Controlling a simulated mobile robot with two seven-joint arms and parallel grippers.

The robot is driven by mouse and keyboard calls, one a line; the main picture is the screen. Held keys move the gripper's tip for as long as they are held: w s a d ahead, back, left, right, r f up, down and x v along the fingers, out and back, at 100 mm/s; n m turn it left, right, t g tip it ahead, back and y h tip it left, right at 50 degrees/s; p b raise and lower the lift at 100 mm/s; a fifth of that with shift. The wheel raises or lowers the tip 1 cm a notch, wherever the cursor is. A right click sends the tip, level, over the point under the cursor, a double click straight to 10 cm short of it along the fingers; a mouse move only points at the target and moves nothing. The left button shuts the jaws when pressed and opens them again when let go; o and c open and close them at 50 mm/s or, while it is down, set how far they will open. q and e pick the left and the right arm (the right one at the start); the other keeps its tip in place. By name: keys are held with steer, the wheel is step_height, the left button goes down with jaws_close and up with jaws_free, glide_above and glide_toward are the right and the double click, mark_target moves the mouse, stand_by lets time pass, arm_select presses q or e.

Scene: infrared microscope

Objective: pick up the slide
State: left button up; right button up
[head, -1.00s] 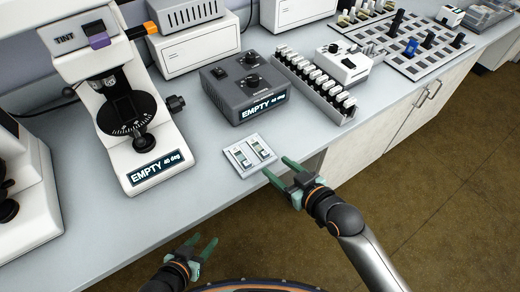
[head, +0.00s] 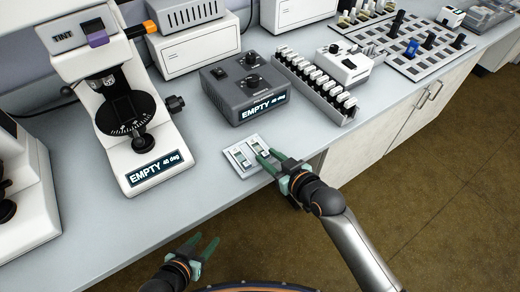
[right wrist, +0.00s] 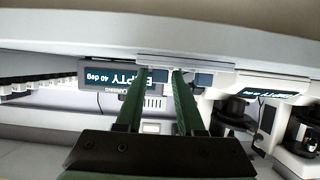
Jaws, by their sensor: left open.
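A small pale holder (head: 236,167) lies near the bench's front edge in the head view, with two slides side by side, a left slide (head: 241,157) and a right slide (head: 257,146). My right gripper (head: 267,156) reaches over the holder's right side, its green fingertips at the right slide and partly covering it. In the right wrist view its fingers (right wrist: 159,74) are apart, with one bluish slide end between them and the other to the right. Contact cannot be told. My left gripper (head: 205,246) is open and empty, in front of the bench.
A grey box marked EMPTY (head: 240,92) stands behind the holder. A white microscope (head: 130,125) is to the left, and a rack of several vials (head: 315,85) to the right. The bench left of the holder is clear.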

jaws_close()
steer(key=shift+r, duration=0.1)
